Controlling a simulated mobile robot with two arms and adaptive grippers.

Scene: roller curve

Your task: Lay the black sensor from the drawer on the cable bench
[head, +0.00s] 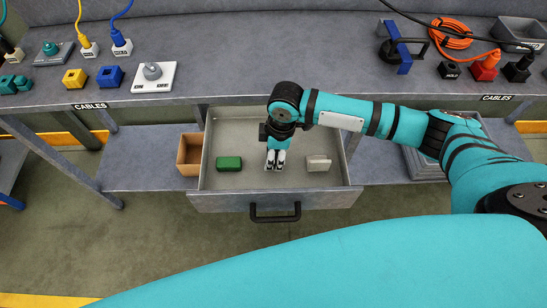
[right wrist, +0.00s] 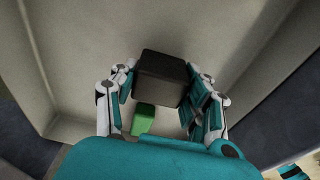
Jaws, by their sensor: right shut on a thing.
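The black sensor (right wrist: 163,78) is a dark box between the fingers of my right gripper (right wrist: 160,88), which is shut on it. In the head view my right gripper (head: 276,160) points down inside the open drawer (head: 225,125) and hides most or all of the sensor. I cannot tell whether the sensor touches the drawer floor. A green block (head: 229,163) lies left of the gripper in the drawer and a light grey block (head: 318,163) lies right of it. The cable bench (head: 225,55) is the grey worktop behind and above the drawer. My left gripper is not in view.
On the bench stand a white switch plate (head: 153,77), yellow (head: 74,78) and blue (head: 110,77) blocks at left, and a blue clamp-like piece (head: 402,50) and orange cable coil (head: 452,33) at right. The bench middle is clear. A brown box (head: 189,152) stands left of the drawer.

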